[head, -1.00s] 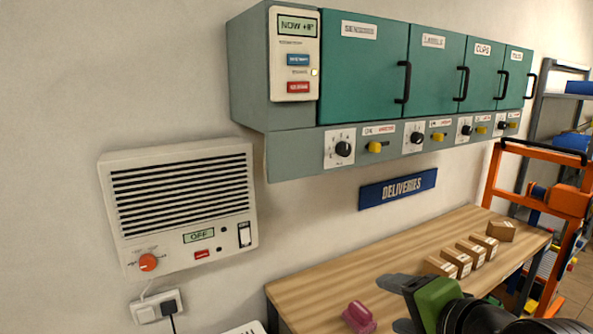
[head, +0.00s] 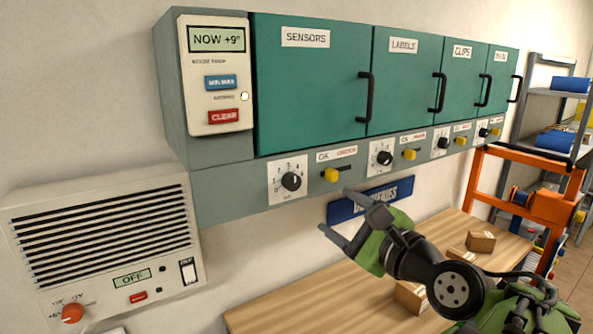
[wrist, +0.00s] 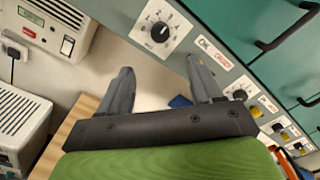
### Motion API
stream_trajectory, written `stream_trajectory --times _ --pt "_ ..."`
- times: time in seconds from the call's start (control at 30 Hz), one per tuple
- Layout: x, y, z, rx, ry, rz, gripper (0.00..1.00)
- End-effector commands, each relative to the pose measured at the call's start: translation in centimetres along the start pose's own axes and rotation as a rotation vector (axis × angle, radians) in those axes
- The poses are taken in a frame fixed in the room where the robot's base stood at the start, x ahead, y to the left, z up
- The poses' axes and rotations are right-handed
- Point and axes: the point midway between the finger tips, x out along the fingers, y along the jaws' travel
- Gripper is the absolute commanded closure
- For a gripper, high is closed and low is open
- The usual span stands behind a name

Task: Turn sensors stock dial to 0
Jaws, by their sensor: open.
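The sensors stock dial (head: 291,181) is a black round knob on a white scale plate, under the teal door labelled SENSORS (head: 305,38). In the wrist view the dial (wrist: 160,32) sits ahead of the fingertips, near the top. The number it points at is too small to read surely. A yellow switch (head: 331,175) with an OK label is just right of it. My gripper (head: 338,212) is open and empty, below and right of the dial, apart from it. In the wrist view its two fingers (wrist: 160,68) point towards the cabinet's lower strip.
More dials, such as the labels dial (head: 383,158), line the strip to the right. A panel reading NOW +9 (head: 216,39) is at the cabinet's left end. A vented wall unit (head: 104,245) reads OFF. The wooden table (head: 290,305) below holds small boxes (head: 480,241).

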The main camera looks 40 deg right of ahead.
Motion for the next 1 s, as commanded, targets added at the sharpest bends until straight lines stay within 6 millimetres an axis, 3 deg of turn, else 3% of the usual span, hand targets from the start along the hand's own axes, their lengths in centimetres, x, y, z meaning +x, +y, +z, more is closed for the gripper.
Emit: stream_trajectory --times 0.07,0.4,0.53,0.7,0.93,1.0 --pt "0.3 -0.8 0.6 0.009 0.006 -0.003 0.35" --pt "9.3 -0.1 0.4 0.001 -0.002 0.004 0.35" --pt "11.9 -0.2 0.3 0.001 -0.001 0.003 0.35" --pt "13.4 -0.1 0.2 0.0 0.001 0.0 0.35" --pt "13.5 0.0 0.1 0.0 0.002 -0.001 0.35" --pt "13.5 0.0 0.1 0.0 0.002 -0.001 0.44"
